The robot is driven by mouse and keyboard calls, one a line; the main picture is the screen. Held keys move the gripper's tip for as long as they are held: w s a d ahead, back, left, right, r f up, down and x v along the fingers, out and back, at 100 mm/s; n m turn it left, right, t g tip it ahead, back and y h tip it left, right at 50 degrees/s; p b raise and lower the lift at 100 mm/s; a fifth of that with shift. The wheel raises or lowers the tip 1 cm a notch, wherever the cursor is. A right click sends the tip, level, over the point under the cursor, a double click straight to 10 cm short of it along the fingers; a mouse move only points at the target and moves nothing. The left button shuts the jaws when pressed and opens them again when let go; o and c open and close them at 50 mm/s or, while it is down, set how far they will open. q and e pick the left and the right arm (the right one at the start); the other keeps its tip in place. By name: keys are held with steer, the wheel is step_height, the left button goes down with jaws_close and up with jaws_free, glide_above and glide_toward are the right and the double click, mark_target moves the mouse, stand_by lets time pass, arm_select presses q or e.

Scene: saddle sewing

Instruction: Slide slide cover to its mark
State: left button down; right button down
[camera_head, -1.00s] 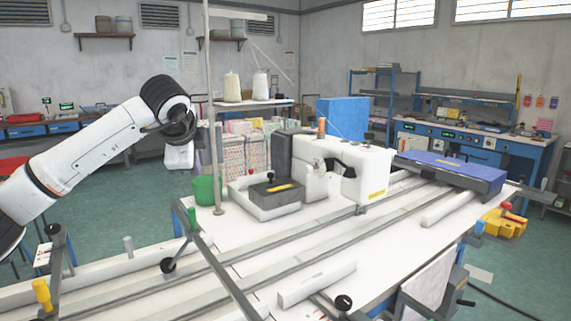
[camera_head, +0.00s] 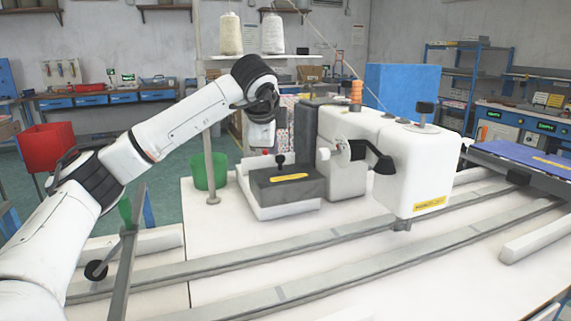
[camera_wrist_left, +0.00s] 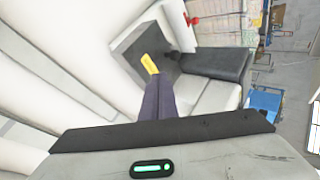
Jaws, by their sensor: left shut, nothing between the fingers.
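The slide cover (camera_head: 300,190) is a dark grey block with a yellow label and a black knob on top. It sits on a white base beside the sewing machine head (camera_head: 420,165). It also shows in the left wrist view (camera_wrist_left: 133,45), with the label just beyond my fingertips. My left gripper (camera_wrist_left: 160,82) is shut and empty, its dark fingers pointing toward the cover. Whether they touch it I cannot tell. In the head view my left arm reaches to just behind the cover, and its fingertips are not clear. No mark can be made out. My right gripper is not in view.
A red knob (camera_wrist_left: 192,19) is near the cover's base. A green bin (camera_head: 208,170) and a thin post (camera_head: 209,165) stand to the left. Long rails (camera_head: 300,240) cross the white table (camera_head: 420,285). Thread cones (camera_head: 230,35) stand behind on a shelf.

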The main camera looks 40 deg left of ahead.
mark_target(279, 162)
arm_select(q)
steer(key=p+x, duration=0.2)
steer(key=x, duration=0.7)
steer(key=shift+w+a, duration=0.1)
steer(key=shift+a, duration=0.05)
steer(key=shift+w+a+f+p, duration=0.1)
steer(key=shift+w+a+p, duration=0.25)
steer(key=shift+w, duration=0.25)
steer(key=shift+w+a+f+p, duration=0.1)
steer(key=shift+w+a+p, duration=0.15)
steer(key=shift+w+a, duration=0.6)
steer(key=shift+w, duration=0.3)
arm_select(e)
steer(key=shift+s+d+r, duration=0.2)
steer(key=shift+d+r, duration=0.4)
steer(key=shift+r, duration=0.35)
